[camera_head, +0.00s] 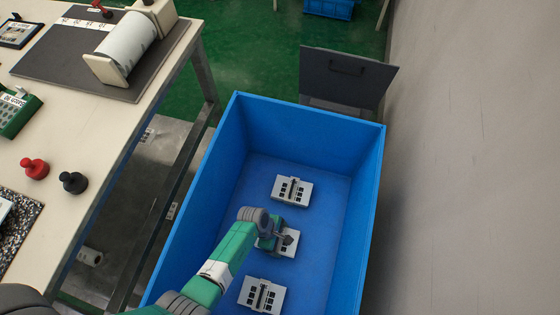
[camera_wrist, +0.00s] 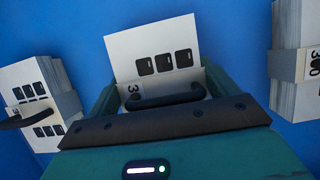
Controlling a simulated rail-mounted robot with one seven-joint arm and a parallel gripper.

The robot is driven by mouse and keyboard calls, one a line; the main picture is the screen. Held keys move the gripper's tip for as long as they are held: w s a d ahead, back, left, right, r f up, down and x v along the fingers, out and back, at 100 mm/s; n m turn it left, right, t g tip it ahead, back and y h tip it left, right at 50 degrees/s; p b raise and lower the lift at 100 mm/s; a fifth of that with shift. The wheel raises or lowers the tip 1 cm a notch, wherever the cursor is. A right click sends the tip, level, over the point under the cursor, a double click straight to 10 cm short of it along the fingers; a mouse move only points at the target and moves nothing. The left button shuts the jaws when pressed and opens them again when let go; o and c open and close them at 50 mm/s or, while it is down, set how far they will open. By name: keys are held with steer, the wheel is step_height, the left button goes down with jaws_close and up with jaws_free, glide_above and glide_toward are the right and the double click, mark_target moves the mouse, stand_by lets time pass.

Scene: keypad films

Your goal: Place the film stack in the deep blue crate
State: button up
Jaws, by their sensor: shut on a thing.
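The deep blue crate (camera_head: 312,132) stands open beside the table; its blue floor also fills the wrist view (camera_wrist: 225,25). My gripper (camera_head: 281,238) reaches down inside it. My gripper (camera_wrist: 168,98) is shut on a film stack (camera_head: 286,247), white with black squares and a banded grip; its top shows between the fingers in the wrist view (camera_wrist: 150,42). The held stack is low in the crate, between two other stacks. I cannot tell whether it touches the floor; my wrist hides part of it.
Another film stack (camera_head: 291,191) lies farther back in the crate and one (camera_head: 262,295) lies nearer. The table (camera_head: 110,125) runs along the left, with red (camera_head: 34,168) and black (camera_head: 73,182) knobs. A grey wall (camera_head: 460,170) is at right, a dark panel (camera_head: 348,78) behind.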

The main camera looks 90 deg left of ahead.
steer(key=shift+f, duration=0.15)
steer(key=o, duration=0.9)
steer(key=p+v, duration=0.7)
steer(key=v, duration=0.5)
steer(key=shift+r+p, duration=0.2)
steer(key=shift+p, duration=0.1)
